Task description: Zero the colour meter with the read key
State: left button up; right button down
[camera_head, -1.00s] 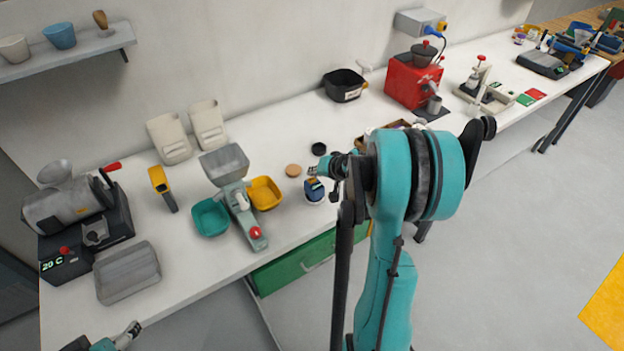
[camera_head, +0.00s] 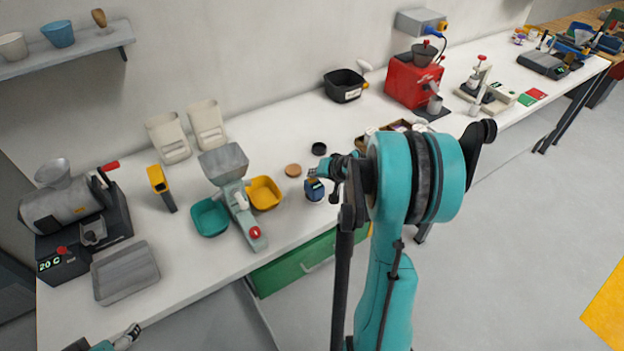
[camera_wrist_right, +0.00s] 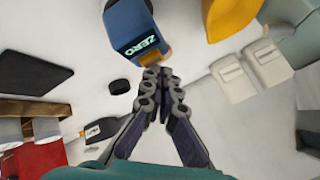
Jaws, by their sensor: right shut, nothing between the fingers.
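The colour meter (camera_head: 314,190) is a small blue device on the bench, just below my right gripper. In the right wrist view the meter (camera_wrist_right: 128,22) shows a dark display (camera_wrist_right: 139,45) with the lit word ZERO. An orange-yellow key (camera_wrist_right: 157,55) shows at its near end. My right gripper (camera_head: 314,173) is shut and empty. In the wrist view its fingertips (camera_wrist_right: 158,76) are at the key, and I cannot tell whether they touch it. My left gripper (camera_head: 132,333) is at the lower left edge, partly cut off, away from the meter.
A grey hopper device (camera_head: 240,205) with a teal tray (camera_head: 210,218) and a yellow tray (camera_head: 264,193) stands left of the meter. A brown disc (camera_head: 293,170) and a black disc (camera_head: 319,149) lie behind it. A red grinder (camera_head: 410,82) stands farther right.

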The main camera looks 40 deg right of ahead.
aim_at(314, 180)
jog(key=shift+f+b, duration=0.3)
jog(key=shift+f, duration=0.05)
jog(key=shift+r, duration=0.15)
dwell(0.4)
jog(key=shift+r+p, duration=0.6)
jog(key=shift+r, duration=0.15)
notch_tip(314, 180, up, 5)
jog(key=p, duration=0.3)
jog(key=shift+p, duration=0.35)
jog(key=shift+f, duration=0.1)
dwell(0.4)
